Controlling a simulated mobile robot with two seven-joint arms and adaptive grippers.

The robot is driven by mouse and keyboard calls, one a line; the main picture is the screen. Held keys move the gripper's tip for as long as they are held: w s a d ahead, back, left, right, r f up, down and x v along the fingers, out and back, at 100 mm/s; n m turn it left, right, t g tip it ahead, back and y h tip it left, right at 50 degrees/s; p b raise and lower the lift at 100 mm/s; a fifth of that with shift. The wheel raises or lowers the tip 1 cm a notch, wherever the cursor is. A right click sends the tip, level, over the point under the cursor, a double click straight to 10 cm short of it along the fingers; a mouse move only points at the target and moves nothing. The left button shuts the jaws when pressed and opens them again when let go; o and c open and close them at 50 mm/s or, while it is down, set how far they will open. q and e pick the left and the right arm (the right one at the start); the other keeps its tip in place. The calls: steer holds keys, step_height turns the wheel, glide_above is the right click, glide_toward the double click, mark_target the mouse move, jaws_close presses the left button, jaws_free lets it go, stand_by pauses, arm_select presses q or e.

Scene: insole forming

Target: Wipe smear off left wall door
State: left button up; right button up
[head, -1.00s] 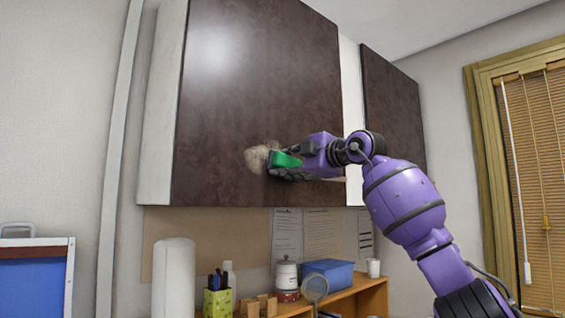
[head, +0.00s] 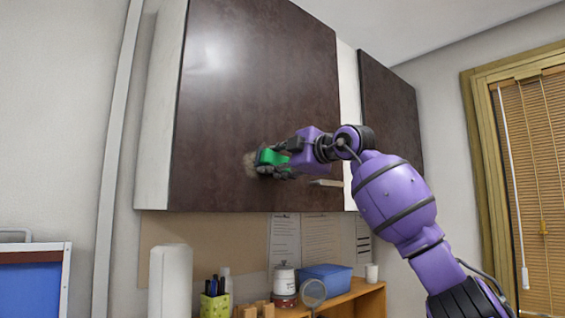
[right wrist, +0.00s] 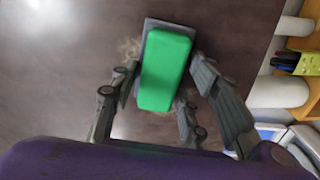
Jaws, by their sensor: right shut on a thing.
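The left wall door (head: 245,90) is a dark brown cabinet door, closed, with a small handle (head: 326,183) near its lower right. A pale beige smear (head: 249,164) is on its lower part, partly hidden behind the sponge and gripper. My right gripper (head: 268,164) is shut on a green sponge or eraser block with a grey underside (right wrist: 165,70), held at the door over the smear. In the right wrist view, bits of smear show beside the block. I cannot tell for sure whether the block touches the door. My left gripper is not in view.
A second dark wall door (head: 389,120) is to the right. Below are a paper roll (head: 170,282), a green pen holder (head: 214,305), a white jar (head: 284,280), a blue box (head: 326,277) and a white cup (head: 371,272) on a wooden shelf. A window with blinds (head: 545,170) is at the right.

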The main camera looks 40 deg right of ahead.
mark_target(287, 157)
steer(key=shift+s+a, duration=0.2)
steer(key=shift+a, duration=3.9)
steer(key=shift+r, duration=0.8)
steer(key=shift+d, duration=2.2)
steer(key=shift+w+d, duration=0.15)
steer(key=shift+d, duration=1.1)
steer(key=shift+w+d, duration=0.2)
steer(key=shift+d, duration=1.1)
steer(key=shift+w+d, duration=0.15)
steer(key=shift+d, duration=1.1)
steer(key=s, duration=0.6)
steer(key=shift+d, duration=0.25)
